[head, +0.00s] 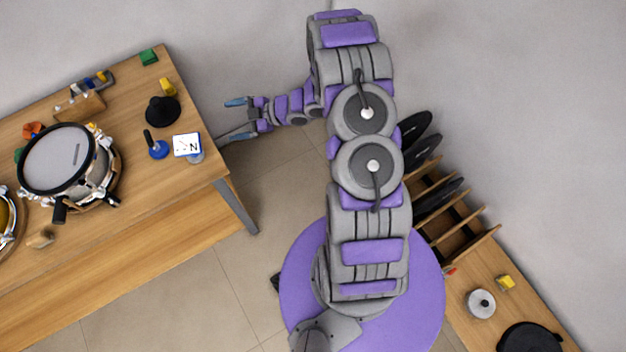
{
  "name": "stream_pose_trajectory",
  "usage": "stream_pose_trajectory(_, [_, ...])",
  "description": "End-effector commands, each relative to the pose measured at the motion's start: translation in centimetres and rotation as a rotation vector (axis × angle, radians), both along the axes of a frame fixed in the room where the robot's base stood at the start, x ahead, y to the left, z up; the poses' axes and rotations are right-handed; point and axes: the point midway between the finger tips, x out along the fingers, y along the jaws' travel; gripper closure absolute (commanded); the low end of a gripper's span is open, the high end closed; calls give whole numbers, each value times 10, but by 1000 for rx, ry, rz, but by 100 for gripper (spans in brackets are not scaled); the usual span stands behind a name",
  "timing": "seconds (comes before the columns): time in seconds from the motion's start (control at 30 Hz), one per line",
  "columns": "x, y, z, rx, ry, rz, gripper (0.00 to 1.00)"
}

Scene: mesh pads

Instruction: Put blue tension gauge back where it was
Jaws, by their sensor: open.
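A small blue round-based item with a black upright part (158,149) stands on the wooden table (150,215), near its right end. I take it for the blue tension gauge, but it is too small to be sure. Right beside it is a white square plate with a blue edge and an "N" (187,145), on a small grey base. My gripper (231,121) is open and empty, just past the table's right edge, to the right of both. Its two blue-grey fingers are spread apart and point left toward the table.
A drum (62,160) stands on the table's left part. A black cone-like item (163,110), a yellow block (168,86) and a green block (148,56) lie toward the back. A slotted wooden rack with black discs (438,195) stands right of my arm. Floor between is clear.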

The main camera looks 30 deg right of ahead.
Motion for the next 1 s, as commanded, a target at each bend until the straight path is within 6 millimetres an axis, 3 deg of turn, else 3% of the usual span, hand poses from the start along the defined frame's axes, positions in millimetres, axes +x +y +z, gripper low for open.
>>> stream_pose_trajectory(0.03, [14, -9, 10, -77, 11, -45, 7])
stream_pose_trajectory(0.2, [44, -52, 35, -298, 90, -237, 7])
stream_pose_trajectory(0.3, [52, -78, 57, -400, 142, -363, 7])
stream_pose_trajectory(0.47, [43, -114, 98, -522, 242, -574, 7])
stream_pose_trajectory(0.67, [3, -146, 151, -597, 395, -835, 7])
stream_pose_trajectory(0.83, [-58, -153, 189, -606, 560, -1032, 7])
stream_pose_trajectory(1.0, [-132, -141, 217, -573, 755, -1187, 7])
